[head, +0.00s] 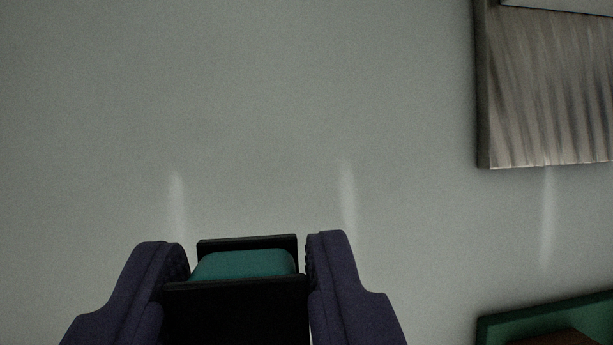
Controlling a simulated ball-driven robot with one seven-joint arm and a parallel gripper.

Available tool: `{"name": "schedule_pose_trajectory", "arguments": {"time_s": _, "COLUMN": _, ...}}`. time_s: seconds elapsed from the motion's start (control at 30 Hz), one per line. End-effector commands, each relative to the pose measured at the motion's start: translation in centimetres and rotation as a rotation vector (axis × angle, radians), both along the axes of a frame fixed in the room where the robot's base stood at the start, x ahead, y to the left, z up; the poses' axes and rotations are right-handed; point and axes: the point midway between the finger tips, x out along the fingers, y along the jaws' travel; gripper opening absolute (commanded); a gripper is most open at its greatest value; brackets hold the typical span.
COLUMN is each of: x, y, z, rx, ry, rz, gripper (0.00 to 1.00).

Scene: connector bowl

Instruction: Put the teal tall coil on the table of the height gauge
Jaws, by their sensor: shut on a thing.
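The teal tall coil (245,264) is between the fingers of my gripper (241,262) at the bottom of the head view. Its teal middle shows between two black end plates. The dark purple fingers are shut on it, one on each side. Its lower part runs out of view or is hidden by the near black plate. The height gauge cannot be made out for certain in this view.
A grey streaked panel or block (548,85) is at the upper right. A green-edged thing with a brown inside (520,317) is at the lower right corner, partly cut off. The pale grey surface (240,110) ahead of my gripper is bare.

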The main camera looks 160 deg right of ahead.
Motion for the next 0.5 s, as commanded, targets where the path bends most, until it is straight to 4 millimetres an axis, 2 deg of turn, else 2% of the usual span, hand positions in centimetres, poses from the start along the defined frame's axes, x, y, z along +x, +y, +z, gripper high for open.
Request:
{"name": "schedule_pose_trajectory", "arguments": {"time_s": 0.03, "x": 0.0, "y": 0.0, "z": -1.5, "rx": 0.000, "ry": 0.002, "rz": 0.000, "gripper": 0.03}}
{"name": "schedule_pose_trajectory", "arguments": {"time_s": 0.1, "x": 0.0, "y": 0.0, "z": -2.4, "rx": 0.000, "ry": 0.001, "rz": 0.001, "gripper": 0.03}}
{"name": "schedule_pose_trajectory", "arguments": {"time_s": 0.27, "x": 0.0, "y": 0.0, "z": -3.8, "rx": 0.000, "ry": 0.000, "rz": 0.002, "gripper": 0.03}}
{"name": "schedule_pose_trajectory", "arguments": {"time_s": 0.4, "x": 0.0, "y": 0.0, "z": -6.1, "rx": 0.000, "ry": 0.001, "rz": 0.001, "gripper": 0.03}}
{"name": "schedule_pose_trajectory", "arguments": {"time_s": 0.5, "x": 0.0, "y": 0.0, "z": -6.8, "rx": -0.001, "ry": -0.001, "rz": 0.002, "gripper": 0.03}}
